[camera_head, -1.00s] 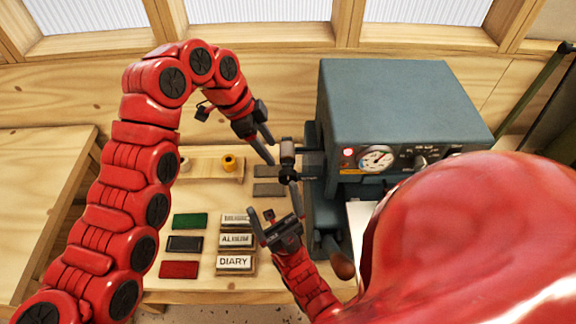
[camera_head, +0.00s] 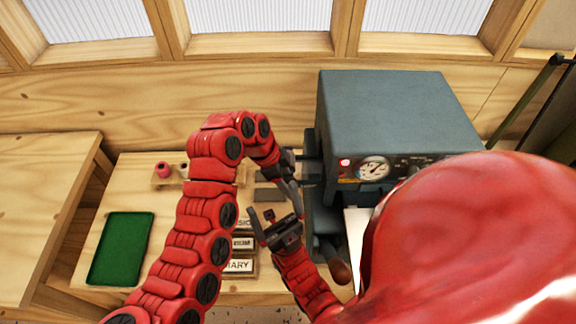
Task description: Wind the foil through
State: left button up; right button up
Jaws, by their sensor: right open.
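The grey-blue press (camera_head: 395,115) with a dial gauge stands on the right of the bench. A pink roll (camera_head: 163,169) sits at the left end of a wooden holder (camera_head: 178,183); my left arm hides the rest of it. My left gripper (camera_head: 290,183) is at the press's left side, pointing down; its fingers are too small and overlapped to tell whether they hold anything. My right gripper (camera_head: 275,205) is open, just below the left one, with its fingers up; I see nothing between them. No foil strip can be made out. Part of the press's left side is hidden.
A green tray (camera_head: 119,249) lies at the bench's left. Lettered blocks (camera_head: 239,265), one reading partly "IARY", are partly behind my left arm. Grey pads (camera_head: 268,194) lie by the grippers. A wooden side table (camera_head: 40,200) stands left. My large red arm link blocks the lower right.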

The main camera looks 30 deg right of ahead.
pick_arm(q)
grip_shut()
jog(key=y+b, duration=0.1)
jog(key=b, duration=0.4)
jog(key=t+y+b, duration=0.1)
jog(key=b, duration=0.4)
jog(key=shift+d+f+t+y, duration=0.15)
jog(key=shift+f+t+y, duration=0.1)
jog(key=shift+t+y, duration=0.05)
jog(key=shift+s+d+r+t+y+b, duration=0.15)
jog(key=shift+t+y+b, duration=0.15)
jog(key=shift+y+b, duration=0.2)
jog(key=shift+t+y+b, duration=0.5)
jog(key=shift+y, duration=0.7)
grip_release()
jog(key=shift+r, duration=0.1)
